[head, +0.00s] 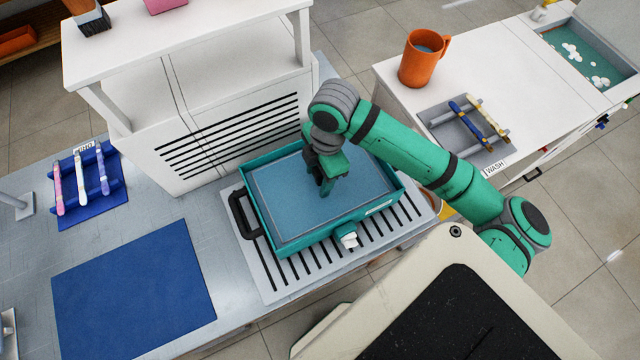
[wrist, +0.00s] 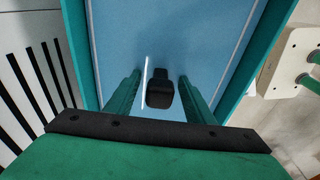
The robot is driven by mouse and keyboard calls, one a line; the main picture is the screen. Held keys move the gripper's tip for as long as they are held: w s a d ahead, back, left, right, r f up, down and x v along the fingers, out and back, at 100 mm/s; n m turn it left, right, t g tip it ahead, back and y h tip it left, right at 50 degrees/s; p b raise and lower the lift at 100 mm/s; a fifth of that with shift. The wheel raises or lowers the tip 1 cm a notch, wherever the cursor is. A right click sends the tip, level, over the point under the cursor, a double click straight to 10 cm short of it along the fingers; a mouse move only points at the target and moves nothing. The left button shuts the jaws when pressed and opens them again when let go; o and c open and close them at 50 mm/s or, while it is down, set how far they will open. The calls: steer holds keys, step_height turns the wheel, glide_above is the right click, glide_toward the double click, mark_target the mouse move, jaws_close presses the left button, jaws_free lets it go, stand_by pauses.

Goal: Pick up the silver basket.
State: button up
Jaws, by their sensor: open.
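A teal tank (head: 322,233) filled with blue stands on a slatted plate, and its teal wall also shows in the wrist view (wrist: 262,50). A thin pale silver edge (head: 285,241) runs around the blue area just inside the tank; I cannot tell whether it belongs to the silver basket, which I cannot make out plainly. My gripper (head: 327,187) is over the middle of the tank, pointing down. In the wrist view my gripper (wrist: 158,90) is open, with a black grip-like piece (wrist: 160,93) and a thin bright rod between its fingers. Contact cannot be told.
The tank has a black side handle (head: 240,213) and a white tap (head: 349,241). A white shelf unit (head: 215,100) stands close behind. An orange mug (head: 420,60) stands right.

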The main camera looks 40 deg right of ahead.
steer(key=shift+f, duration=0.35)
steer(key=shift+c, duration=0.2)
jaws_close()
steer(key=shift+r, duration=0.15)
step_height(320, 180, up, 18)
stand_by(0.5)
